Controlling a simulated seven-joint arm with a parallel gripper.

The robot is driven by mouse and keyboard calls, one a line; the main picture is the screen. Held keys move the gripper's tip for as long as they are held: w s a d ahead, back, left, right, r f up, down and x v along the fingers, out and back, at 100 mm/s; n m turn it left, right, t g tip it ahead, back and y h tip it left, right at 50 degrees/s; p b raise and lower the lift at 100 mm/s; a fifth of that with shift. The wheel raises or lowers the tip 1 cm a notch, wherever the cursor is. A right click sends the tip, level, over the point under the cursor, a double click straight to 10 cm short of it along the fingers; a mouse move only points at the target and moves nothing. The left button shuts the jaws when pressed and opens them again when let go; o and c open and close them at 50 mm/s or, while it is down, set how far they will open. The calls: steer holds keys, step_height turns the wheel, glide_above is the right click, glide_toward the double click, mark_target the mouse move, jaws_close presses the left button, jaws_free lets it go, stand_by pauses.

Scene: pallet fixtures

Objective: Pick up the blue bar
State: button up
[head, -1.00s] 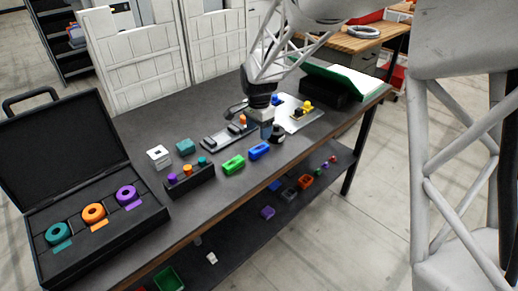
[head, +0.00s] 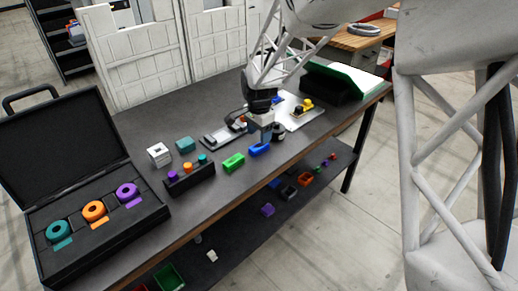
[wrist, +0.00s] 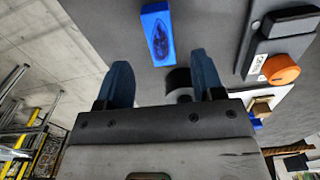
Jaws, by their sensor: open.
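The blue bar (head: 260,148) lies on the dark table near its front edge, to the right of a green bar (head: 233,162). It also shows in the wrist view (wrist: 158,33), ahead of the fingers, with a dark oval recess in its top. The bar is beyond the fingertips.
A dark cylinder (head: 278,131) stands just right of the gripper. A grey fixture (head: 222,133) with an orange knob (wrist: 281,69) is behind. A black block (head: 188,182) with pegs and an open case (head: 150,215) are left. The table's front edge is close.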

mark_target(259, 146)
steer(key=shift+f, duration=2.6)
steer(key=c, duration=1.1)
